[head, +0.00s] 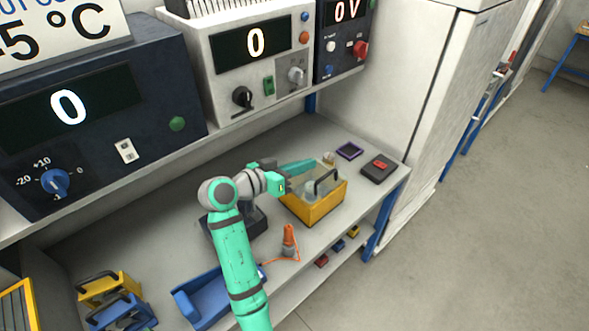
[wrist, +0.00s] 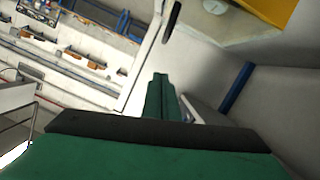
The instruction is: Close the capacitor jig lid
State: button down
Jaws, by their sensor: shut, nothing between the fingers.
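A yellow box with a black handle (head: 316,207) stands on the bench in the head view; I take it for the capacitor jig. Its handle sticks up at the right side, and something pale shows inside or on top. I cannot tell how far its lid is open. A yellow surface (wrist: 272,8) shows at the top right of the wrist view, probably part of this box. My gripper (head: 311,163) is over the far side of the box, its fingers shut and empty, pointing right. Its shut fingertips (wrist: 160,79) show in the wrist view, touching nothing I can see.
An orange tool (head: 289,241) stands near the front edge, and a blue bin (head: 205,298) lies at the left. Instruments (head: 255,70) on a shelf overhang the back.

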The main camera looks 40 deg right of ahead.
jog(key=d+f, duration=0.2)
jog(key=s+d+f, duration=0.1)
jog(key=shift+d+f, duration=0.4)
jog(key=shift+s+f, duration=0.1)
jog(key=shift+f, duration=0.35)
